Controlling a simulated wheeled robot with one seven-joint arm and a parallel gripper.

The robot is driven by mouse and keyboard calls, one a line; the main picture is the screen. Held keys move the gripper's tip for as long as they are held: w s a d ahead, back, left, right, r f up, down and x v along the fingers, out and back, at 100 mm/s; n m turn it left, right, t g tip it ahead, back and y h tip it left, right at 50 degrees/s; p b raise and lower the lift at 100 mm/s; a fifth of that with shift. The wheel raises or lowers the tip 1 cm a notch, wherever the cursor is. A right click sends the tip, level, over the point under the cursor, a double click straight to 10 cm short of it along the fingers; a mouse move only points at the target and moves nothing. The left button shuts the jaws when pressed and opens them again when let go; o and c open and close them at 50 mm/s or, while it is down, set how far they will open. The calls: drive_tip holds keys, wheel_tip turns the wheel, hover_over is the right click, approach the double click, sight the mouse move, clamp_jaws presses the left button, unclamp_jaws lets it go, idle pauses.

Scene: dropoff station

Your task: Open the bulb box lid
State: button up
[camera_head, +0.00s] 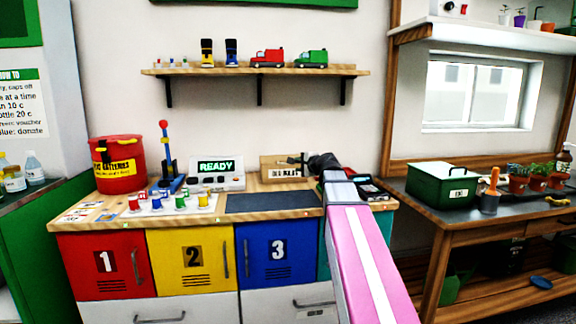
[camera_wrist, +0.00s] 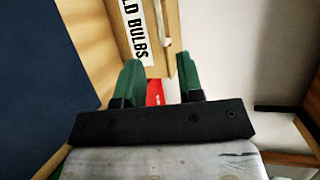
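The bulb box (camera_head: 270,172) is a light wooden box at the back of the counter, partly hidden behind my arm in the head view. In the wrist view its front (camera_wrist: 178,20) carries a white label reading "LD BULBS", with a pale rod or cord beside the label. My gripper (camera_wrist: 158,72) has two green fingers standing apart, with nothing seen held between them. The fingertips are close to the label end of the box; I cannot tell whether they touch it. In the head view my gripper (camera_head: 300,161) is in front of the box. The lid's state is unclear.
A grey console reading READY (camera_head: 216,175) stands left of the box, and a dark mat (camera_head: 262,203) lies in front. A red battery bin (camera_head: 118,165) and several small coloured pots are farther left. A shelf (camera_head: 225,72) hangs above. A green box (camera_head: 442,190) is on the right bench.

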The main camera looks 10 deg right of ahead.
drive_tip(key=x, duration=1)
clamp_jaws()
